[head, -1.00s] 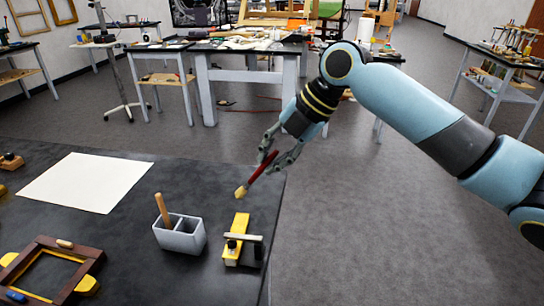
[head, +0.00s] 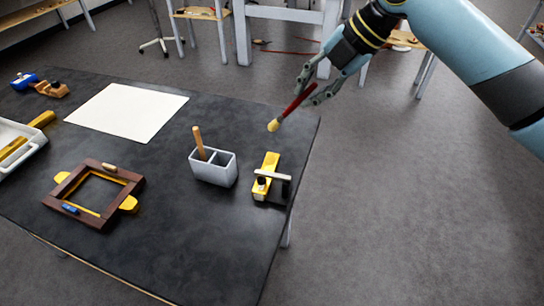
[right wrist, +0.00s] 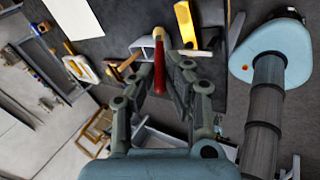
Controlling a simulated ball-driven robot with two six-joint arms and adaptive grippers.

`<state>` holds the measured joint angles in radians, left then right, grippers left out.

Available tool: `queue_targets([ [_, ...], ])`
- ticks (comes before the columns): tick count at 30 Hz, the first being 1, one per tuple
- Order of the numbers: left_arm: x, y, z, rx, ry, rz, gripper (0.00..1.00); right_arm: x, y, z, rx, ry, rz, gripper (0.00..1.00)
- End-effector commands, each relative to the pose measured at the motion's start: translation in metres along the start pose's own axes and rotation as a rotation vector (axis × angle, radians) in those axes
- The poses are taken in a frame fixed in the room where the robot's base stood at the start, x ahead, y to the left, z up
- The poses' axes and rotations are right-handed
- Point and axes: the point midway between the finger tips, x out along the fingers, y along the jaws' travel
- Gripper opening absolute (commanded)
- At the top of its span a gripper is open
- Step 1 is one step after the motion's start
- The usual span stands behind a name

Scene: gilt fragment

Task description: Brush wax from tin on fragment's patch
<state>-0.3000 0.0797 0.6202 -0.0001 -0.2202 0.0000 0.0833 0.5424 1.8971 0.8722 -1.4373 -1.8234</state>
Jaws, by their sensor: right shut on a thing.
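My right gripper (head: 311,88) is shut on the brush (head: 293,105), which has a dark red handle and a pale yellow tip. The tip points down and left, above the table's far right corner. The red handle also shows between the fingers in the right wrist view (right wrist: 177,62). A yellow gilt piece (head: 271,161), which may be the fragment, lies below the brush under a pale bar with dark fittings (head: 273,175). No patch can be made out on it. I cannot clearly identify the wax tin. My left gripper is out of view.
A grey two-compartment holder (head: 213,170) with a wooden stick stands left of the gilt piece. A brown frame with yellow parts (head: 126,190), a white sheet (head: 128,112) and a white tray (head: 22,143) lie further left. The front middle of the dark table (head: 180,245) is clear.

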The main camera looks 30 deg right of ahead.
Motion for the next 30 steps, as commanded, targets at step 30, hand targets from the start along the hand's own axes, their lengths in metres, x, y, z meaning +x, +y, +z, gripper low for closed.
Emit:
queue_targets([
  [30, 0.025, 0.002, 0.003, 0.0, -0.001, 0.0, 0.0, 0.059, -0.012, -0.013, 0.001, -0.051, -0.196, 0.0],
])
